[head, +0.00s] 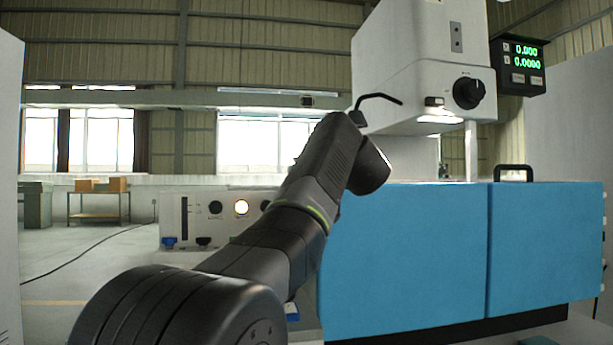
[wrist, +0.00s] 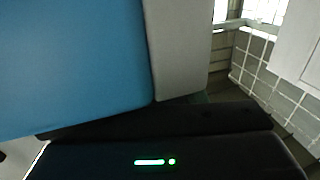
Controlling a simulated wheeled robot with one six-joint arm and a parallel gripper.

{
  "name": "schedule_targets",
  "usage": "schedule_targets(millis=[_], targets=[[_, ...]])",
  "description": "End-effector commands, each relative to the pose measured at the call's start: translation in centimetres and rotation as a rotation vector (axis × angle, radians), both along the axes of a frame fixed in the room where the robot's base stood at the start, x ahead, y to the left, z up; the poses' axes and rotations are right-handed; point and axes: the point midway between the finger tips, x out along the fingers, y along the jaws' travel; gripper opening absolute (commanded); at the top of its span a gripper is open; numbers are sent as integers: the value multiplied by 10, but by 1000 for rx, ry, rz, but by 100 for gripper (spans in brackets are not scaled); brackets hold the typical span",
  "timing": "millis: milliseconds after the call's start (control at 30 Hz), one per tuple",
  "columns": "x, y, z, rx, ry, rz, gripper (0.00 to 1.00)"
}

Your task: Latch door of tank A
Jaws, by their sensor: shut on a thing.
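The blue front of a tank (head: 405,260) stands at the right in the head view, with a wide left panel and a narrower right panel (head: 545,250). No label tells which tank it is. A blue panel (wrist: 75,65) fills the left of the wrist view, beside a grey upright part (wrist: 178,45). The dark body of my gripper (wrist: 155,152), with a green light, crosses the bottom of that view, close to the panel. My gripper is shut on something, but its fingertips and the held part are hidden. I cannot make out a latch.
A black handle (head: 513,172) rises above the right panel. The white machine head (head: 425,60) and a green-digit display (head: 522,66) stand above the tank. A control box (head: 182,220) with a lit button is behind my arm. Open floor (head: 85,265) lies at the left.

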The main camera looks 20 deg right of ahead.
Motion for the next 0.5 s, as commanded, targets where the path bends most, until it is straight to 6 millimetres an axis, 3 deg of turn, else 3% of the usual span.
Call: schedule_targets(millis=[500], targets=[[-1,2,-3,1,5,172,15]])
